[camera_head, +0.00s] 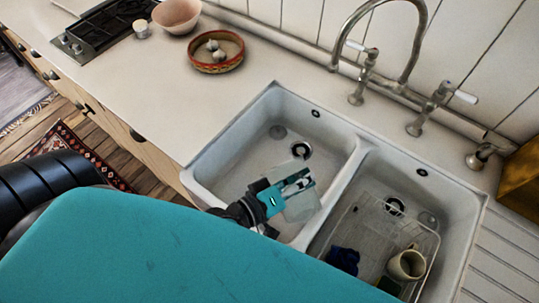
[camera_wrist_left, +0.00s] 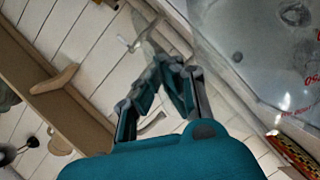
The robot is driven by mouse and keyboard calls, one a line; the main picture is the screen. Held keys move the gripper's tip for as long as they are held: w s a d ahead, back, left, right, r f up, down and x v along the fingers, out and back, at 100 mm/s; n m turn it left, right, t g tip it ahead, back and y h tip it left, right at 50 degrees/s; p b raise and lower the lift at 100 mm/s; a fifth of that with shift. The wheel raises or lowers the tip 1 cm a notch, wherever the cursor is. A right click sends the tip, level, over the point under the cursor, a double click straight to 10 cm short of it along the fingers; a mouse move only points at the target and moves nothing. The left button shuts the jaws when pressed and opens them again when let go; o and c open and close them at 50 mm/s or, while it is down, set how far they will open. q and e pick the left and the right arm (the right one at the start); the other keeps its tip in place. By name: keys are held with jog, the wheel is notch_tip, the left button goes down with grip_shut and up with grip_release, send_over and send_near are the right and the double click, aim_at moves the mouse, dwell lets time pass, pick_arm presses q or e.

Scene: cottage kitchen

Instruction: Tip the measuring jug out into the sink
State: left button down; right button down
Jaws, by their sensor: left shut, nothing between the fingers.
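The clear measuring jug (camera_head: 301,207) shows faintly in the head view, over the left sink basin, beside and partly behind my left gripper. In the left wrist view, clear glass with red markings, the jug (camera_wrist_left: 285,55), fills the upper right, close to the camera. How far it is tilted and whether it holds anything are hard to tell. My left gripper (camera_head: 303,181) is over the left basin of the white sink (camera_head: 232,153). Its fingers (camera_wrist_left: 174,68) are shut with nothing between them. The jug lies to the side of them. My right gripper is not in view.
The right basin holds a wire rack (camera_head: 354,222) with a cream mug (camera_head: 407,264) and a dark blue item (camera_head: 343,259). A tall tap (camera_head: 412,50) stands behind the sink.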

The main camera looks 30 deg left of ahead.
pick_arm(q)
jog(key=s+d+f+m+t, duration=0.2)
jog(key=s+d+f+m, duration=0.3)
jog(key=d+m, duration=0.5)
jog(key=shift+s+m+t, duration=0.3)
jog(key=shift+s+m, duration=0.6)
jog(key=shift+s, duration=0.05)
jog(key=shift+f, duration=0.1)
